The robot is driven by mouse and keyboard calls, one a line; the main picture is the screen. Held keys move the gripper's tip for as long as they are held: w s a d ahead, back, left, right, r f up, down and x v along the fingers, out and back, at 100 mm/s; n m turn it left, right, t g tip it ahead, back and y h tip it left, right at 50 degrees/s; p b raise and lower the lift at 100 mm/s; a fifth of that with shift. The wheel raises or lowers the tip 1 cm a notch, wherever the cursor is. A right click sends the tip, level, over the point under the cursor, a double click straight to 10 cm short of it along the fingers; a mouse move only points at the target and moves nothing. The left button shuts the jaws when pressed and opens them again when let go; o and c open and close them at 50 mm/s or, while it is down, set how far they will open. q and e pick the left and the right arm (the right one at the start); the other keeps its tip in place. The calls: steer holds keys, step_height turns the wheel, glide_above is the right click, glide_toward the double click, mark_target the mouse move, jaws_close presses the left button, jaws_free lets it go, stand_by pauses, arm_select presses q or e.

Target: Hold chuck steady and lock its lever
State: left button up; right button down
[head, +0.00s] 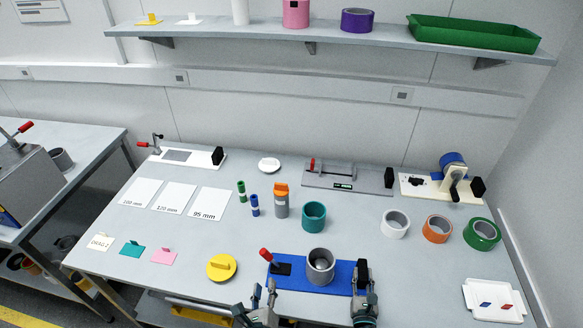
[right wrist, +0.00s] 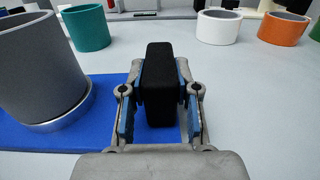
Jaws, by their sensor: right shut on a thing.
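The chuck has a blue base (head: 338,277), a grey cylinder (head: 320,265) standing upright on it, a red-knobbed lever (head: 265,254) tilted up at its left end, and a black block at its right end. My right gripper (head: 363,279) is shut on the black block (right wrist: 160,85), with a finger on each side in the right wrist view. My left gripper (head: 263,292) is open and empty in front of the base's left end, below the lever and apart from its knob. The cylinder (right wrist: 40,65) also shows in the right wrist view.
A yellow disc (head: 221,267) lies left of the chuck. A teal ring (head: 313,216) and an orange-topped grey cylinder (head: 281,202) stand behind. White, orange and green rings stand at the right. A white tray (head: 492,300) lies at the front right.

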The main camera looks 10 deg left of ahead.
steer(key=shift+f, duration=0.3)
steer(key=c, duration=0.9)
jaws_free()
steer(key=shift+c, duration=0.2)
steer(key=shift+o, duration=0.9)
steer(key=shift+w+r, duration=0.1)
steer(key=shift+r, duration=0.05)
